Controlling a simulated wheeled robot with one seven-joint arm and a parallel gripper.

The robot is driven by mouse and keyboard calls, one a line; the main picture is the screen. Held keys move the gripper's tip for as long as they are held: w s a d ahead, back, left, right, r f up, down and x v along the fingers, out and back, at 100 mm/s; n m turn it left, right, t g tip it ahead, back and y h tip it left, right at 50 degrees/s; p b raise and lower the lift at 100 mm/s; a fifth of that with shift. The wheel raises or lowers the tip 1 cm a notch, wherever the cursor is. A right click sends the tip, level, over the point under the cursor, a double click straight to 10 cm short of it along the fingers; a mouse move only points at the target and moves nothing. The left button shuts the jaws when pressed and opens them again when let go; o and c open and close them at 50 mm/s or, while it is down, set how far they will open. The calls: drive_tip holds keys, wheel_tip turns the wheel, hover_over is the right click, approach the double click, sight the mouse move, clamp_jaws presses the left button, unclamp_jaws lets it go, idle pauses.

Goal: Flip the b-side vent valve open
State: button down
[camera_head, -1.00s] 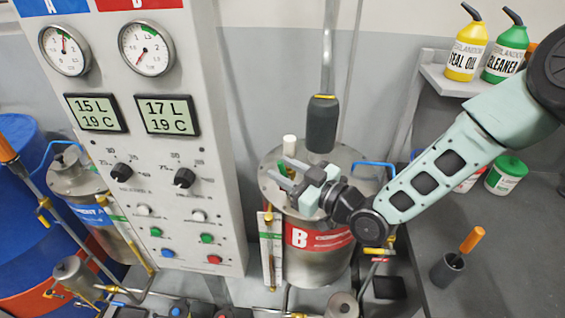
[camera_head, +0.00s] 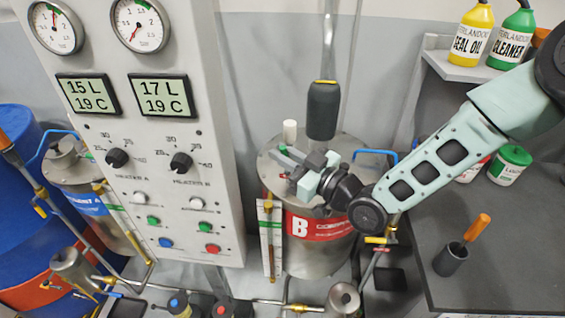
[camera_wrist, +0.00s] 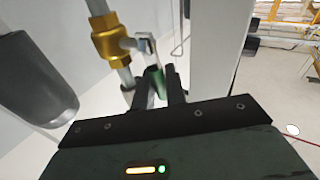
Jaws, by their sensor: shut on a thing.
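The B tank (camera_head: 320,258), a metal drum with a red "B" label, stands right of the control panel. My gripper (camera_head: 284,158) is over the tank's lid. In the wrist view, a brass valve (camera_wrist: 112,42) sits on a metal pipe, with a metal lever reaching right to a green handle (camera_wrist: 154,82). My fingers (camera_wrist: 172,88) are close together at the green handle and shut on it. A bit of green (camera_head: 283,148) also shows by my fingertips in the head view. The fingers partly hide the handle, and I cannot tell whether the valve is open.
A dark grey cylinder (camera_head: 323,110) hangs on a pipe above the lid, close to my gripper; it fills the left of the wrist view (camera_wrist: 35,85). A white post (camera_head: 290,131) stands behind my fingers. The control panel (camera_head: 165,130) is left, a dark bench (camera_head: 510,240) right.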

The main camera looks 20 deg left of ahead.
drive_tip(key=b, duration=0.1)
drive_tip(key=y+b, duration=0.1)
drive_tip(key=b, duration=0.1)
drive_tip(key=shift+w+d+f+m+t, duration=0.1)
drive_tip(key=shift+d+f+m+t, duration=0.2)
drive_tip(key=shift+m, duration=0.1)
drive_tip(key=shift+d+r+b, duration=0.1)
drive_tip(key=shift+r+b, duration=0.2)
drive_tip(key=shift+b, duration=0.05)
drive_tip(key=c, duration=1.5)
unclamp_jaws()
drive_tip(key=shift+o, duration=0.2)
drive_tip(key=shift+r+p, duration=0.15)
drive_tip(key=shift+p, duration=0.2)
